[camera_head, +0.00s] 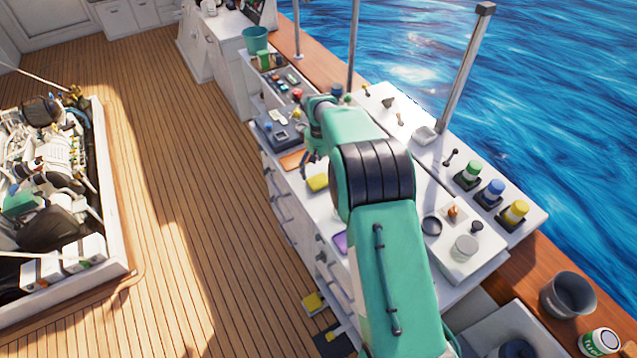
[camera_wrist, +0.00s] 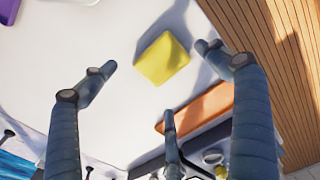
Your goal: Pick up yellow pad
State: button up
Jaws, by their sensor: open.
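The yellow pad (camera_head: 317,183) lies on the white counter top near its deck-side edge, left of my arm in the head view. In the wrist view the yellow pad (camera_wrist: 163,59) lies between my spread fingers, with its shadow beside it. My gripper (camera_wrist: 156,58) is open and empty, with one finger to each side of the pad and a third finger below it in the picture. No finger visibly touches the pad. In the head view my gripper (camera_head: 307,163) is small and partly hidden by my arm.
An orange pad (camera_head: 295,160) lies beside the yellow one and shows near my fingers in the wrist view (camera_wrist: 205,106). A purple pad (camera_head: 341,242) lies nearer the camera. Bottles, cups and panels crowd the counter. The wooden deck (camera_head: 190,200) is open to the left.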

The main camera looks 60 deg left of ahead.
aim_at(319, 180)
dwell(0.3)
jog(key=shift+s+f, duration=0.2)
jog(key=shift+f, duration=2.4)
jog(key=shift+c, duration=0.5)
jog(key=c, duration=1.3)
